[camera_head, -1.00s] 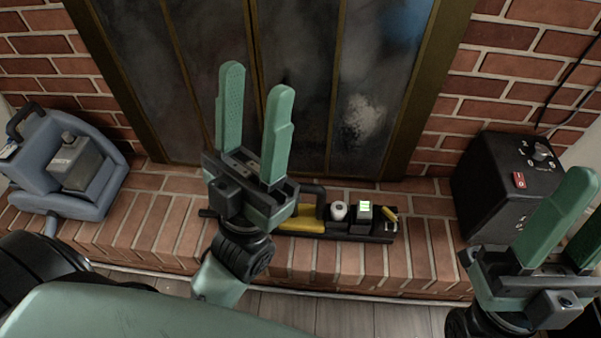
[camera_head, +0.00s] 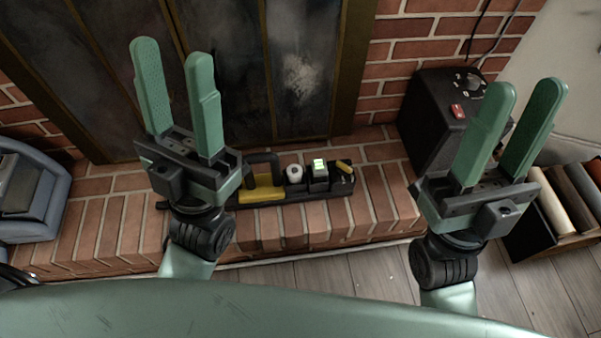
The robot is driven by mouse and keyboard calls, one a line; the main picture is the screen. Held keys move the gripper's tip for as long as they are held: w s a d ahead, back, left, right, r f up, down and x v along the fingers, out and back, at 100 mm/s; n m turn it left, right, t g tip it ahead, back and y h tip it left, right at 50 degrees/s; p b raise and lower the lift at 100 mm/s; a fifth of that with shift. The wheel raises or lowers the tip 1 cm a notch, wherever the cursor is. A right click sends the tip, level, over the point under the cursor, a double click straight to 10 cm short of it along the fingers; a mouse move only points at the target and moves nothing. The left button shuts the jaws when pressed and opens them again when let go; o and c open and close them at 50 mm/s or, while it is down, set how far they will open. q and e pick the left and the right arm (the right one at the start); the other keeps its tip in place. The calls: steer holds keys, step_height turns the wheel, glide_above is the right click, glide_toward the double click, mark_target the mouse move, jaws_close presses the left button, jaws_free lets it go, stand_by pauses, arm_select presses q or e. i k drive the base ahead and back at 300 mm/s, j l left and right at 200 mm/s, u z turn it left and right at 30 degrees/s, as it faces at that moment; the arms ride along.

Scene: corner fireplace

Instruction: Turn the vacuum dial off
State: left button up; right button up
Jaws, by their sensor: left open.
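A black box-shaped unit (camera_head: 425,128) stands on the brick hearth at the right. Its top panel has a red switch (camera_head: 458,111) and a small round dial (camera_head: 474,84); the dial's setting is too small to read. A blue-grey machine (camera_head: 38,185), cut off at the left edge, looks like a floor cleaner; no dial shows on it. I cannot tell which one the task calls the vacuum. My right gripper (camera_head: 523,95) is open and empty, its fingers pointing up beside the black unit and partly overlapping it in view. My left gripper (camera_head: 172,52) is open and empty before the fireplace doors.
A dark rail (camera_head: 335,203) on the hearth holds a yellow-and-black tool (camera_head: 262,190), a white knob (camera_head: 294,172) and a lit green switch (camera_head: 319,166). Cables run up the brick wall behind the unit.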

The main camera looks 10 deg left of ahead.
mark_target(343, 169)
steer(key=j+z, duration=0.1)
steer(key=z, duration=1.3)
steer(key=k+j+z, duration=0.3)
steer(key=k+j, duration=0.1)
